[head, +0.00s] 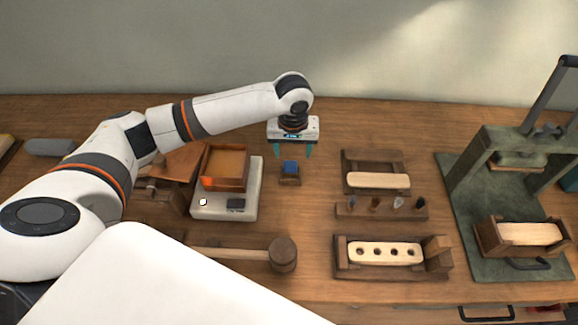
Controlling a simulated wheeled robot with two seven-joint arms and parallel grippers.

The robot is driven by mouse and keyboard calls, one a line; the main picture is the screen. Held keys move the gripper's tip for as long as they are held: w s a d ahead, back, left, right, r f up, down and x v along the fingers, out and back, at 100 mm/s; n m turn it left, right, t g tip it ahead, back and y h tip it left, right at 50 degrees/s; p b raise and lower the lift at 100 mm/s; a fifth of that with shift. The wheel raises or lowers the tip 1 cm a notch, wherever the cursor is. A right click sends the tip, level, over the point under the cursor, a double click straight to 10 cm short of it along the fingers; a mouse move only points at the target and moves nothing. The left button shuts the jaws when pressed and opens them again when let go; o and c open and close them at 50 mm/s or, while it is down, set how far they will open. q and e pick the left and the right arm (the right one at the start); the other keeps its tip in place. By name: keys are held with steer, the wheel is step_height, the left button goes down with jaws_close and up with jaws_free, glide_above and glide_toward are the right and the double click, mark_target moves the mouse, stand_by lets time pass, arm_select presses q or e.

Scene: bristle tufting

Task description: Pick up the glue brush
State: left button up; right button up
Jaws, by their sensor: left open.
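My left gripper (294,155) is open, pointing down, with its two teal fingers apart. Directly below it in the picture is a small blue block-like piece (290,167), seated in a small wooden holder (289,181). The blue piece may be the glue brush's handle, but its shape is too small to be sure, and no bristles show. The fingertips appear just above it, one to each side; I cannot tell whether they touch it. My right gripper is not in view.
Left of the holder is a white scale (225,206) carrying an orange-brown tray (224,168). A mallet (283,254) lies in front. To the right are a rack of several tufts (381,209), wooden jigs (437,268) and a green press (470,230).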

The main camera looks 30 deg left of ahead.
mark_target(290, 164)
arm_select(q)
step_height(290, 164, down, 2)
steer(key=shift+w+f, duration=0.1)
steer(key=shift+a+f, duration=0.1)
steer(key=shift+f, duration=0.15)
steer(key=f, duration=0.3)
steer(key=f+p, duration=0.1)
steer(key=shift+w+a+f, duration=0.15)
steer(key=shift+a, duration=0.2)
steer(key=shift+w+a+f, duration=0.1)
steer(key=shift+f, duration=0.3)
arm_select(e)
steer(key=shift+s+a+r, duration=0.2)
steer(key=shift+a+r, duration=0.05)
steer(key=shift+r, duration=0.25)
arm_select(q)
steer(key=shift+c, duration=0.2)
steer(key=c, duration=1)
step_height(290, 164, up, 10)
steer(key=shift+r+b, duration=0.1)
steer(key=shift+b, duration=0.35)
steer(key=o, duration=0.4)
steer(key=shift+c, duration=1.6)
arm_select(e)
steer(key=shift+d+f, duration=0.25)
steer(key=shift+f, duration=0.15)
